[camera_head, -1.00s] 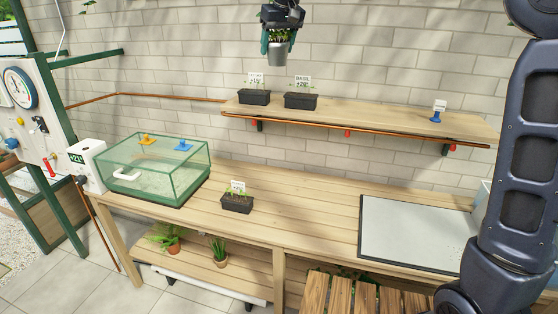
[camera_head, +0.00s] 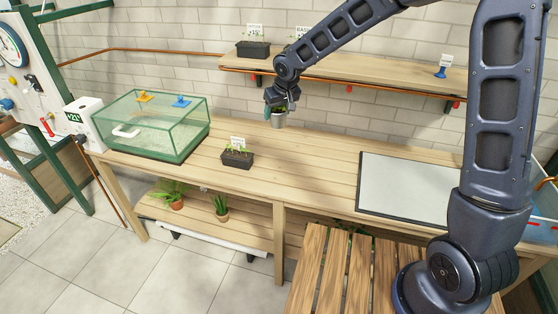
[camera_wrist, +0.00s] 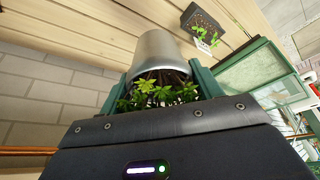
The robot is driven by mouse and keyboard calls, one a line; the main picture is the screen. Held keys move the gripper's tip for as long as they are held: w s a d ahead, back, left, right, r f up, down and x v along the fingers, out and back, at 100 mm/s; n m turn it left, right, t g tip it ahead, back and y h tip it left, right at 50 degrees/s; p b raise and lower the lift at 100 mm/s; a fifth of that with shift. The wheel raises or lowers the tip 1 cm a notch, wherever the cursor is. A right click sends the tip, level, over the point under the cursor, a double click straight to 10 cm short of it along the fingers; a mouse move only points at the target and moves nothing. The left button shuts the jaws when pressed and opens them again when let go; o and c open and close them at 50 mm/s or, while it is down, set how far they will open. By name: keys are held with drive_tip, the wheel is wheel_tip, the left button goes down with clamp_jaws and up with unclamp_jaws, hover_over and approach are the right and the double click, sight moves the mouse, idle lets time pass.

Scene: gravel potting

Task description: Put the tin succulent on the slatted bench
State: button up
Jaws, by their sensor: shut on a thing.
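The tin succulent (camera_head: 278,118) is a small grey metal pot with green leaves, held upright above the back of the workbench, in front of the wall. My gripper (camera_head: 278,103) is shut on it. In the wrist view the pot (camera_wrist: 161,52) sits between the green fingers of my gripper (camera_wrist: 160,88), and its leaves (camera_wrist: 160,93) show near the palm. The slatted bench (camera_head: 345,265) is brown wood, at the front bottom of the head view, partly hidden by my arm. The part of its top that shows is bare.
The workbench (camera_head: 300,163) carries a black seedling tray (camera_head: 237,159), a green-framed glass case (camera_head: 155,128) and a pale mat (camera_head: 405,185). A wall shelf (camera_head: 390,80) is above. Potted plants stand on the lower shelf (camera_head: 255,215). Floor is clear at front left.

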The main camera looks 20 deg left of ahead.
wheel_tip(320, 180, down, 23)
drive_tip(key=shift+r, duration=0.15)
idle(0.6)
drive_tip(key=o, duration=1.1)
drive_tip(key=shift+c, duration=0.2)
drive_tip(key=v, duration=1.2)
drive_tip(key=w+d+r+m+t+h, duration=0.1)
drive_tip(key=w+d+r+m, duration=0.1)
drive_tip(key=d+r, duration=0.6)
drive_tip(key=w+d+r+m+h, duration=0.1)
drive_tip(key=d+r, duration=0.3)
drive_tip(key=d, duration=0.8)
drive_tip(key=w+d+r+m+t+h, duration=0.1)
drive_tip(key=w+d+r+m, duration=0.1)
drive_tip(key=d+r, duration=0.6)
drive_tip(key=s+d+r+m, duration=0.2)
drive_tip(key=s+d, duration=0.7)
drive_tip(key=d, duration=0.2)
drive_tip(key=s+d+r+m, duration=0.2)
drive_tip(key=s+d+r, duration=0.1)
drive_tip(key=s+d, duration=0.6)
drive_tip(key=shift+s+d+g, duration=0.3)
drive_tip(key=shift+s+d, duration=0.1)
drive_tip(key=shift+d, duration=0.7)
